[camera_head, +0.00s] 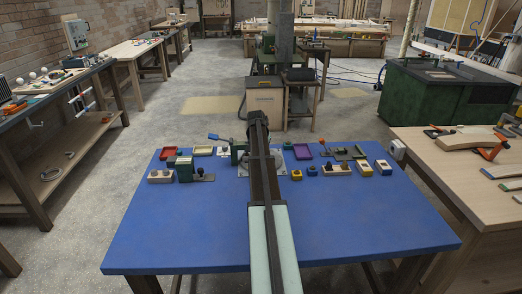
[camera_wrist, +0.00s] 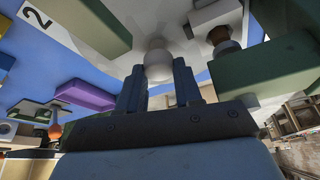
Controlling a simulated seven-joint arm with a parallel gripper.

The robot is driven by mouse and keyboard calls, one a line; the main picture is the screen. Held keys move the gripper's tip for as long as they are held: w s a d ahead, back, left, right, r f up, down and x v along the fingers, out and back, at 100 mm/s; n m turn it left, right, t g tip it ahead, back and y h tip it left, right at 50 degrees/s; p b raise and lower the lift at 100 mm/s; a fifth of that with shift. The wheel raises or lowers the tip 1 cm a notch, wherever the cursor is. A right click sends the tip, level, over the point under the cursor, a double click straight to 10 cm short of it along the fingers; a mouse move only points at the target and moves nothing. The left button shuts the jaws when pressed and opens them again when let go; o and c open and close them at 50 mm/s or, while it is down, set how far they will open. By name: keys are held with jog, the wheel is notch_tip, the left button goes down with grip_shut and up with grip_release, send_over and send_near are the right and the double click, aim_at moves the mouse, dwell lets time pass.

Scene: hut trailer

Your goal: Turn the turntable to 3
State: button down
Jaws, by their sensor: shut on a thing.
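In the wrist view my gripper (camera_wrist: 159,85) has its two dark blue fingers on either side of a pale round knob (camera_wrist: 158,60), shut on it. The knob stands against a pale grey surface that looks like the turntable (camera_wrist: 178,20). Green blocks (camera_wrist: 265,68) and a white block with a brown knob sit around it. A white tag marked 2 (camera_wrist: 35,18) shows at the upper left. In the head view my arm covers the gripper and most of the turntable; a grey plate edge (camera_head: 291,158) shows beside the arm. No 3 is readable.
The blue table (camera_head: 180,230) has a clear front half. A wooden bench (camera_head: 450,160) adjoins at right.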

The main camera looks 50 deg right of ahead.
jog(key=c, duration=0.8)
grip_release()
jog(key=shift+o, duration=0.2)
